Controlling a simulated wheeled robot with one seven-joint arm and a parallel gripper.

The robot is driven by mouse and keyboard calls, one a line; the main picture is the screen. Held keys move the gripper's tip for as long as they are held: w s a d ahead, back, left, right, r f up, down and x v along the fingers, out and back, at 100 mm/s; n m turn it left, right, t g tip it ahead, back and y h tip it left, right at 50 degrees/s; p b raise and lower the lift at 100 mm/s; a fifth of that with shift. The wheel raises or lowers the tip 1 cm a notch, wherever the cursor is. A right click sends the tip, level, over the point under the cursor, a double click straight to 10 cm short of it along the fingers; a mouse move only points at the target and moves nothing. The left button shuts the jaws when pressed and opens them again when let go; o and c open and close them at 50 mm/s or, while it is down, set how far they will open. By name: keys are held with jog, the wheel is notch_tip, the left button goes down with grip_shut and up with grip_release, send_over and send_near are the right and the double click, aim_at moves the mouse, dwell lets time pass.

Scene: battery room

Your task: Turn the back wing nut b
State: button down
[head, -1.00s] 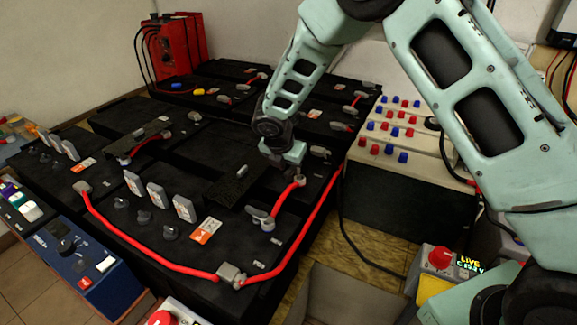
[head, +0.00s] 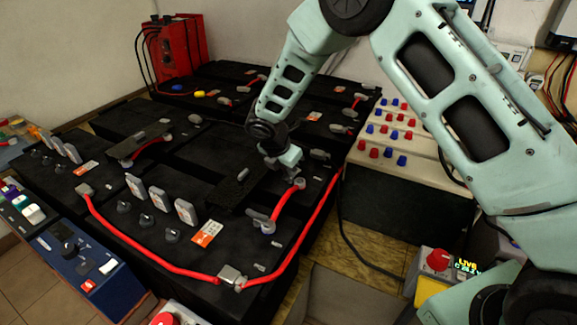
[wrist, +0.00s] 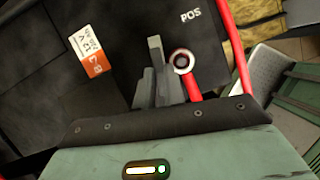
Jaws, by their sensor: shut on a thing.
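My gripper (head: 294,172) points down at the far right part of the near black battery block. It is shut on a small grey piece, which I take to be the back wing nut; the fingers hide most of it. In the wrist view the grey fingers (wrist: 156,72) are close together, just left of a ring lug (wrist: 183,61) on a red cable (wrist: 193,86). The lug also shows in the head view, at the far end of a short red link (head: 287,201). A second grey fitting (head: 261,220) sits at the link's near end.
A long red cable (head: 150,256) runs along the battery's front edge. Upright grey tabs (head: 160,198) stand on its top. A pale box with red and blue terminals (head: 440,157) is to the right. A red emergency button (head: 438,259) stands at the lower right.

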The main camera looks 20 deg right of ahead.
jog(key=m+p, duration=0.1)
jog(key=m+g, duration=0.1)
jog(key=m, duration=0.1)
jog(key=shift+w+a+r+m+h+p, duration=0.1)
jog(key=shift+w+r+m+h+p, duration=0.05)
jog(key=shift+m+h+p, duration=0.2)
jog(key=m+g+p, duration=0.1)
jog(key=m, duration=0.2)
jog(key=shift+w+m+g, duration=0.15)
jog(key=shift+m+g, duration=0.1)
jog(key=shift+g, duration=0.15)
jog(key=m+g, duration=0.1)
jog(key=m, duration=0.3)
jog(key=shift+w+m+g, duration=0.2)
jog(key=shift+m+g, duration=0.1)
jog(key=shift+g, duration=0.1)
jog(key=shift+w+m+g+y, duration=0.1)
jog(key=shift+m+g+y, duration=0.5)
jog(key=shift+m, duration=1.2)
jog(key=c, duration=1.5)
grip_release()
